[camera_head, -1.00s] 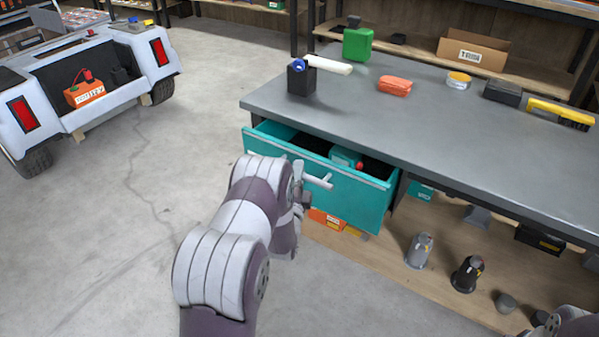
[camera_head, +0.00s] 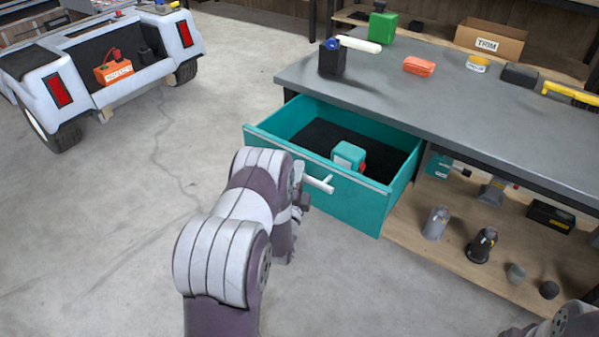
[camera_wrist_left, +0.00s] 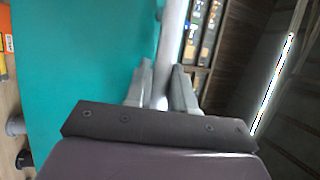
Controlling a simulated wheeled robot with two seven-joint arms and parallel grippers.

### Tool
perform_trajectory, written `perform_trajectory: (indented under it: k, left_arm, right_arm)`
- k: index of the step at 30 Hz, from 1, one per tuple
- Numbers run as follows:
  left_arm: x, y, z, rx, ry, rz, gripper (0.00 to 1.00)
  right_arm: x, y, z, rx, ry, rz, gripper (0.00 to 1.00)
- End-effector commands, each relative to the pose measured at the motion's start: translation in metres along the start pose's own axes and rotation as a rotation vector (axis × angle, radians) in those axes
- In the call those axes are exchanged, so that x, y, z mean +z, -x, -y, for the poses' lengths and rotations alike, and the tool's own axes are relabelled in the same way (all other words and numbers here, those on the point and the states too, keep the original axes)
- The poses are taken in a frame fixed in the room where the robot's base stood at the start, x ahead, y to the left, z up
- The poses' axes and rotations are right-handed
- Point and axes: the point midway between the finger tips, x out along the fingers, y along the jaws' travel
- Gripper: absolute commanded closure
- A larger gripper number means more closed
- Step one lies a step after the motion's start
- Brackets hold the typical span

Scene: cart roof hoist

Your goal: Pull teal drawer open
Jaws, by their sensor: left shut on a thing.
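The teal drawer (camera_head: 345,198) stands well out from under the grey workbench, with its dark inside showing. A teal box-like thing with a red part (camera_head: 348,156) lies in it. The light handle bar (camera_head: 318,184) crosses the drawer front. My left gripper (camera_head: 303,190) is at the handle, its fingers partly hidden by my wrist in the head view. In the left wrist view the two fingers of my left gripper (camera_wrist_left: 160,88) are shut around the handle bar (camera_wrist_left: 172,45), beside the teal drawer front (camera_wrist_left: 85,70). At the lower right edge, part of my right arm shows; its fingers do not.
The workbench top (camera_head: 430,110) bears a black block (camera_head: 332,60), an orange-red package (camera_head: 419,66) and a green container (camera_head: 382,26). Several tools stand on the lower shelf (camera_head: 415,225). A white vehicle (camera_head: 85,70) stands at the upper left. Floor left of the drawer is clear.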

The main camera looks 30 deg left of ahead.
Motion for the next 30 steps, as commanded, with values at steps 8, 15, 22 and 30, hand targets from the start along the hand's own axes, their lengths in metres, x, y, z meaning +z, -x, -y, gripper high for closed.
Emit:
perform_trajectory:
  k: [8,15,22,30]
  left_arm:
    - [0.0,0.001,-0.001,0.003,0.0,0.0,1.0]
    - [0.0,0.0,-0.001,0.001,0.0,0.0,0.56]
    - [0.0,0.005,0.0,0.001,0.0,0.0,0.56]
    - [0.0,0.059,0.001,0.006,0.0,0.001,0.56]
  right_arm:
    - [0.0,0.0,0.0,0.0,0.0,0.0,0.57]
    - [0.0,0.0,0.0,0.0,0.0,0.0,0.57]
    - [0.0,0.001,0.0,0.0,0.0,0.0,0.57]
    - [-0.001,0.011,0.0,0.0,0.0,0.0,0.57]
